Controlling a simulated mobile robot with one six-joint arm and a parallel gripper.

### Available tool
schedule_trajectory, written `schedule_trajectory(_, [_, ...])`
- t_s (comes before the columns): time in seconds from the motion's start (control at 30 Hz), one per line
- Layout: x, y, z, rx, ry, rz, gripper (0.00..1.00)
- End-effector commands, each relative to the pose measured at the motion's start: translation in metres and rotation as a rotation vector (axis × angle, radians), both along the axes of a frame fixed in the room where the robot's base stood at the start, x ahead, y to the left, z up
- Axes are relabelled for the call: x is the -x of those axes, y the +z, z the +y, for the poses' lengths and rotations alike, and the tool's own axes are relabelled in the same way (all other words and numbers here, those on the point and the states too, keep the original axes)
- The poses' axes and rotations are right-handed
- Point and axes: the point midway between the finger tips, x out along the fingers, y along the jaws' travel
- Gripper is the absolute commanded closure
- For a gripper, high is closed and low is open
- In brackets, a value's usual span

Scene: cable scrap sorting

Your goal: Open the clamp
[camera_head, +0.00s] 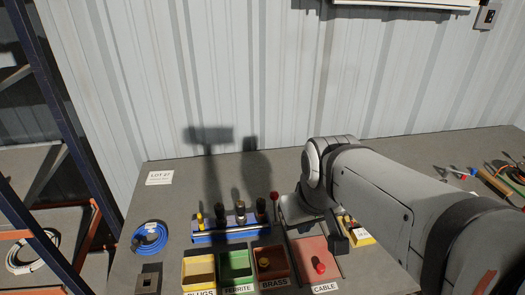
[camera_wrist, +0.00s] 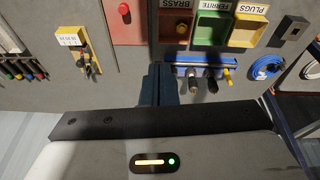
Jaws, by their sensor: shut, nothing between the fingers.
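A red ball-topped lever (camera_head: 274,197) stands upright by the right end of a blue holder (camera_head: 230,236), close beside my gripper. It looks like the clamp's handle, but the clamp body is not clear. In the wrist view my gripper (camera_wrist: 159,72) is shut and empty, its dark fingers together beside the left end of the blue holder (camera_wrist: 192,71). The lever cannot be made out there. In the head view my wrist hides part of the bench around the lever.
Bins labelled plugs (camera_head: 198,271), ferrite (camera_head: 235,264) and brass (camera_head: 272,261) line the front. A red panel with a red knob (camera_head: 320,268) lies at the cable label. A blue cable coil (camera_head: 150,238) lies left. The bench behind the holder is clear.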

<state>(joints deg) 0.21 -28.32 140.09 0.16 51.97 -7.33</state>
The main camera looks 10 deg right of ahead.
Motion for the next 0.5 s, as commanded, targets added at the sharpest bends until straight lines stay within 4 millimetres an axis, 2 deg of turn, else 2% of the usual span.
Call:
schedule_trajectory(0.1, [-0.039,0.011,-0.001,0.042,0.150,0.038,1.00])
schedule_trajectory(0.23, [-0.091,0.015,-0.002,0.092,0.366,0.083,1.00])
schedule_trajectory(0.37, [-0.144,0.009,-0.002,0.134,0.587,0.124,1.00])
schedule_trajectory(0.5, [-0.199,-0.010,-0.002,0.169,0.828,0.163,1.00])
